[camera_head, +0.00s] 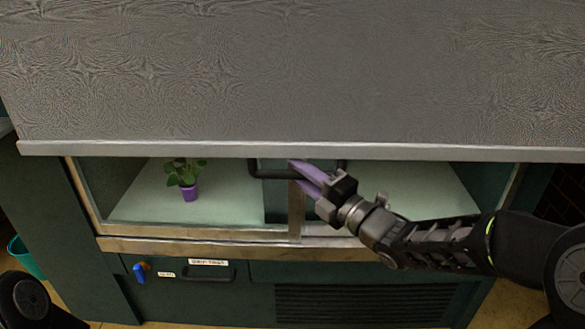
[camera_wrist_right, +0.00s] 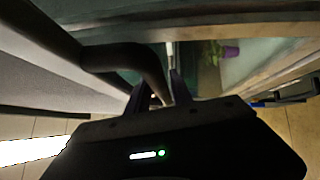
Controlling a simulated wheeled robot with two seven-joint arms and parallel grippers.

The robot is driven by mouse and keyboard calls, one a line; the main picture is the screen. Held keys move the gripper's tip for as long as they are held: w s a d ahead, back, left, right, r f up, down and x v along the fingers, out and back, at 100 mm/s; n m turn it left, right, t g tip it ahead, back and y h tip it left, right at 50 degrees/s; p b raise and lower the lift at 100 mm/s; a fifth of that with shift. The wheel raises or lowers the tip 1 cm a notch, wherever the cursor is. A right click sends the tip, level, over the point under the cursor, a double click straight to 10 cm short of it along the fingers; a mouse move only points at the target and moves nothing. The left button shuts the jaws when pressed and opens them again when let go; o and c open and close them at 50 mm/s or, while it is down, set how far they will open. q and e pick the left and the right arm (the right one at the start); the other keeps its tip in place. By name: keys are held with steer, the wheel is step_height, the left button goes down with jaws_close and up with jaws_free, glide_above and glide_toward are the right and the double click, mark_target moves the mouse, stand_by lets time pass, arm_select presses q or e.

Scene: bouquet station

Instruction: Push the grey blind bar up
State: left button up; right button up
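The grey blind (camera_head: 250,75) hangs as a wide textured panel across the front of the cabinet. Its pale grey bar (camera_head: 200,150) runs along the lower edge, above the window opening. A black U-shaped handle (camera_head: 268,174) sits just under the bar; it also shows in the right wrist view (camera_wrist_right: 125,58). My left gripper is out of view.
Behind the glass a green plant in a purple pot (camera_head: 190,192) stands on a pale shelf. A metal frame (camera_head: 200,247) borders the opening. Below are a drawer with a dark handle (camera_head: 208,275) and a vent grille (camera_head: 370,305). A teal bin (camera_head: 27,258) stands at left.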

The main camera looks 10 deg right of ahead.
steer(key=shift+x, duration=1.25)
jaws_close()
stand_by(0.5)
